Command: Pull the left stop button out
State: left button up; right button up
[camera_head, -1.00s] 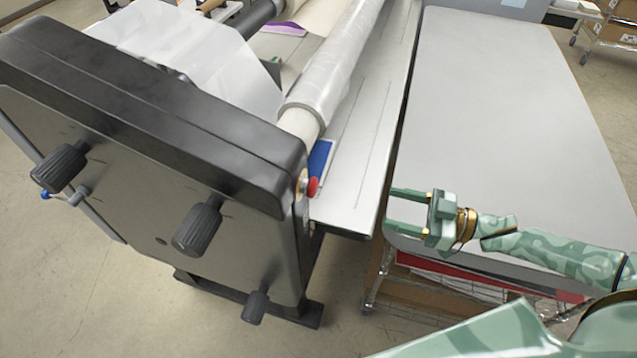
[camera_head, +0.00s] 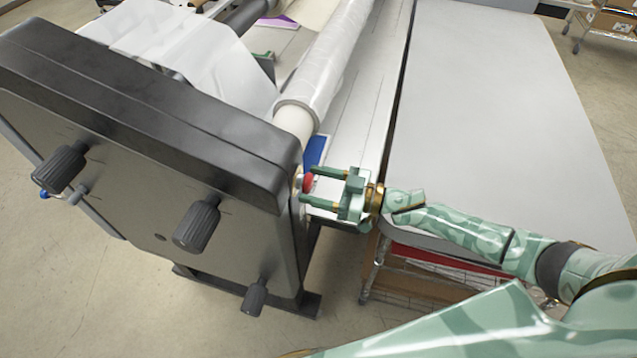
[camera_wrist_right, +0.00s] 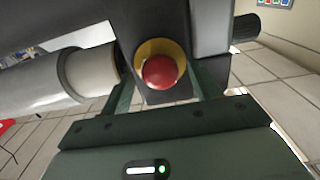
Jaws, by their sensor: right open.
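The red stop button (camera_head: 308,183) sits on the end face of the laminator's dark side housing in the head view. In the right wrist view the red button (camera_wrist_right: 160,72) shows face-on with a yellow ring (camera_wrist_right: 174,48) around it. My right gripper (camera_head: 312,184) is open, its two green fingers pointing at the housing with the button between or just beyond their tips. In the wrist view the fingers stand to the left and right of the button; I cannot tell whether they touch it. My left gripper is not in view.
The laminator housing (camera_head: 150,110) carries several black knobs, one of them low (camera_head: 255,298). A film-wrapped roller (camera_head: 318,85) runs back from it. A large grey table (camera_head: 480,100) stands to the right, above a wire cart (camera_head: 400,285).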

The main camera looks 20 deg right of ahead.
jog(key=shift+c, duration=0.3)
grip_shut()
jog(key=shift+s+d+p, duration=0.3)
jog(key=shift+d+p, duration=0.05)
jog(key=shift+d, duration=0.2)
jog(key=shift+o, duration=0.3)
grip_release()
jog(key=shift+s, duration=0.1)
jog(key=shift+d, duration=0.15)
